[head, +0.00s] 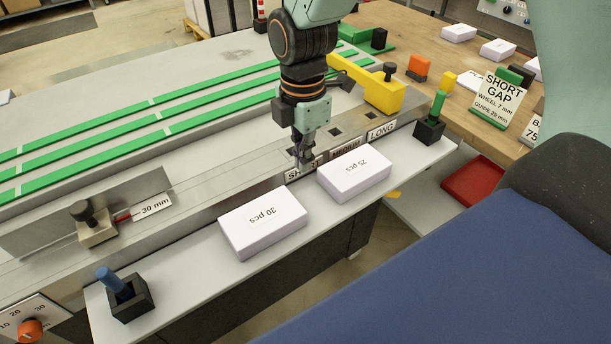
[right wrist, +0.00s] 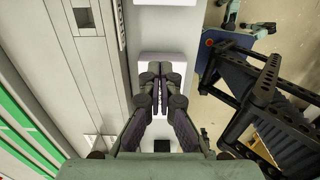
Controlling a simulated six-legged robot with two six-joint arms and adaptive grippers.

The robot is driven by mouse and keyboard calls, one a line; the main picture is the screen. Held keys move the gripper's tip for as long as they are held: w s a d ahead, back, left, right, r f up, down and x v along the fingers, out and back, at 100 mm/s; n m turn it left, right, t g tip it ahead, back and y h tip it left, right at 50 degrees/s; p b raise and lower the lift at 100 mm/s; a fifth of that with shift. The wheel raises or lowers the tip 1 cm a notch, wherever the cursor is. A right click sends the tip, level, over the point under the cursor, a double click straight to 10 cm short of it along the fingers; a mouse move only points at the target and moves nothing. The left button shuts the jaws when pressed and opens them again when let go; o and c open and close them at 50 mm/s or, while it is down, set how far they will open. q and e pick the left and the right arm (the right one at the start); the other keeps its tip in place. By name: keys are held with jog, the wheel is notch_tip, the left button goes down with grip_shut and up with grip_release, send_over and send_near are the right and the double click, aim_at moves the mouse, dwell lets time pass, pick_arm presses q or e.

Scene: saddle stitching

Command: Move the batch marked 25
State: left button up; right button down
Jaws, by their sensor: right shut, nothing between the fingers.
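The white batch box marked "25 pcs" (head: 355,174) lies flat on the light shelf (head: 190,268) along the front of the machine. A second white box marked "30 pcs" (head: 262,223) lies to its left. My right gripper (head: 303,164) points down beside the left end of the 25 box, in front of the SHORT label, which it partly covers. Its fingers are shut and empty. In the right wrist view the closed fingers (right wrist: 161,72) overlap a white box (right wrist: 172,59) whose marking is hidden. My left gripper is not in view.
A blue-handled peg in a black holder (head: 130,297) stands at the shelf's left end, a green one (head: 431,121) at its right. A yellow block (head: 390,95) sits behind the slots. A red tray (head: 477,181) lies right of the shelf, and a SHORT GAP sign (head: 496,98) stands on the wooden table.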

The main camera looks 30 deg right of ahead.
aim_at(323, 197)
jog(key=f, duration=0.3)
jog(key=f+b, duration=0.1)
jog(key=f, duration=0.5)
jog(key=shift+s+d+f+b, duration=0.15)
jog(key=shift+s+f+b, duration=0.2)
jog(key=shift+f, duration=0.05)
jog(key=shift+d+f, duration=0.15)
jog(key=shift+d, duration=1.45)
jog(key=shift+w+d, duration=0.2)
jog(key=shift+d, duration=0.45)
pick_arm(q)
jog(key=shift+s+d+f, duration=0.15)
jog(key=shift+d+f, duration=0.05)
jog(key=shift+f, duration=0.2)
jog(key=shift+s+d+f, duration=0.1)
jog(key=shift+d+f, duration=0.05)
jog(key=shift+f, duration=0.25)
pick_arm(e)
jog(key=shift+s, duration=0.15)
jog(key=shift+a, duration=0.1)
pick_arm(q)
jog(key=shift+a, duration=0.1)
